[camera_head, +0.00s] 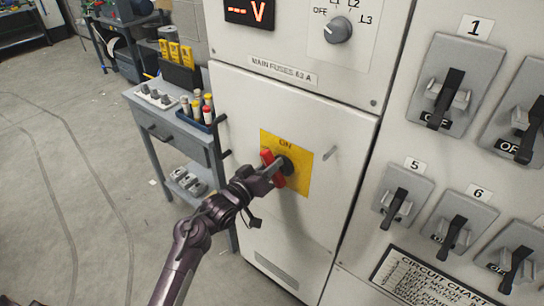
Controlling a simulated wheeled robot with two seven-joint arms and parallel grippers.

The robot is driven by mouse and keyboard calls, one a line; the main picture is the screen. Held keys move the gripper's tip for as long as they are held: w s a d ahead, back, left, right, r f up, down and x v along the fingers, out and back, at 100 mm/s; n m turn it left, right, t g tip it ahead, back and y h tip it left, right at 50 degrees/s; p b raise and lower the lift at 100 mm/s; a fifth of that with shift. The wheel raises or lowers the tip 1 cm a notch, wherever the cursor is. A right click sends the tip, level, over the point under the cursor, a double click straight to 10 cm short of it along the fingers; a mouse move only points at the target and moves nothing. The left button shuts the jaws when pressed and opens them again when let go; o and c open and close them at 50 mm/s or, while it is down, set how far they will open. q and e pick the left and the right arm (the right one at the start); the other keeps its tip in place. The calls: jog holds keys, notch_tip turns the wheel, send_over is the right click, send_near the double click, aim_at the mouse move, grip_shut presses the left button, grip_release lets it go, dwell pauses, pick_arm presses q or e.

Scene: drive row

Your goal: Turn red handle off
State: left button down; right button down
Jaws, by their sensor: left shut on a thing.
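The red handle (266,157) is a rotary handle on a yellow plate (299,186) on the front of a pale cabinet. The plate reads "ON" at its top. The red shows above and below my gripper's fingers, so the handle looks close to upright, a little tilted. My left gripper (270,170) reaches in from the lower left and is shut on the red handle, its fingers covering the handle's middle. My right gripper is out of view.
The cabinet door (240,118) fills the middle. A rotary selector (338,29) sits above it. Several lever switches, one marked 1 (447,95), line the right panel. A grey-blue cart (165,125) with tools stands left of the cabinet. Open floor (95,190) lies at left.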

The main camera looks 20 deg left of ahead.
pick_arm(q)
jog(key=n+p, duration=0.2)
jog(key=shift+a+f+n, duration=0.1)
jog(key=shift+f+n, duration=0.15)
jog(key=shift+n, duration=0.15)
jog(key=n+p, duration=0.3)
jog(key=shift+w+a+f+n, duration=0.1)
jog(key=shift+a+f+n, duration=0.05)
jog(key=shift+f+n, duration=0.2)
jog(key=n+p, duration=0.1)
jog(key=n, duration=0.1)
jog(key=f+n+p, duration=0.1)
jog(key=n, duration=0.1)
jog(key=shift+a+p, duration=0.1)
jog(key=shift+p, duration=0.3)
jog(key=shift+f+n, duration=0.15)
jog(key=shift+n, duration=0.4)
jog(key=c, duration=1.2)
grip_release()
jog(key=shift+w, duration=0.1)
